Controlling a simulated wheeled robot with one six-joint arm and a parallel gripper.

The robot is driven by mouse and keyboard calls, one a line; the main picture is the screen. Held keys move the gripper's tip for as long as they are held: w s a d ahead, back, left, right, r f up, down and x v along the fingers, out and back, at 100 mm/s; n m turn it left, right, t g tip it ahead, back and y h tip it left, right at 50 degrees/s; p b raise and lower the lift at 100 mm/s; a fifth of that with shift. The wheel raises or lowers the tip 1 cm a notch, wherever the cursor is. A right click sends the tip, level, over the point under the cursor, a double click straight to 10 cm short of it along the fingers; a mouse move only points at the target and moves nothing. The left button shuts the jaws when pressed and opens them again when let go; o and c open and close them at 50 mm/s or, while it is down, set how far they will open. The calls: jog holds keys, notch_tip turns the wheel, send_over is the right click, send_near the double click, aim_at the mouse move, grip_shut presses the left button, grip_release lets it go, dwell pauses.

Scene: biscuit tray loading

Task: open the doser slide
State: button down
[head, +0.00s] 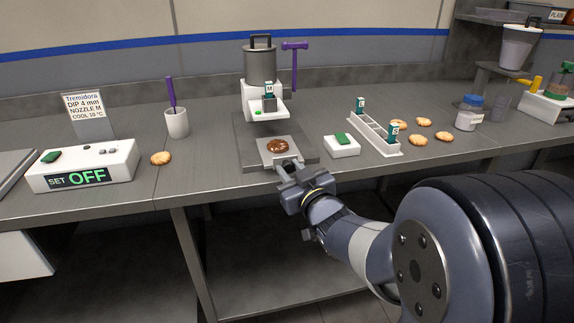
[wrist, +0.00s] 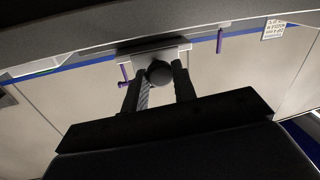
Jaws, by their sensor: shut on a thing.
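The doser (head: 262,98) stands at the back middle of the bench, with a grey hopper, a white body and a purple lever (head: 294,62). At its base a pale slide plate (head: 264,144) juts toward me with a chocolate-covered biscuit (head: 278,146) on it, below and in front of the nozzle. My gripper (head: 288,166) is at the plate's front edge. In the wrist view a round dark knob (wrist: 160,74) sits between the two fingers, below a pale plate edge (wrist: 150,52). My gripper is shut on this knob, which the head view hides.
A control box (head: 84,166) reading OFF and a cup (head: 177,123) stand left. A white block with a green pad (head: 342,146), a nozzle rack (head: 375,136) and several biscuits lie right. The bench front edge runs just below my gripper.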

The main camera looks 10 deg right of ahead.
jog(key=shift+s, duration=0.2)
jog(key=c, duration=1.1)
grip_release()
jog(key=shift+c, duration=0.2)
jog(key=s+d+p, duration=0.1)
jog(key=s+d, duration=0.1)
jog(key=s, duration=0.8)
jog(key=shift+s, duration=0.35)
jog(key=shift+w, duration=0.1)
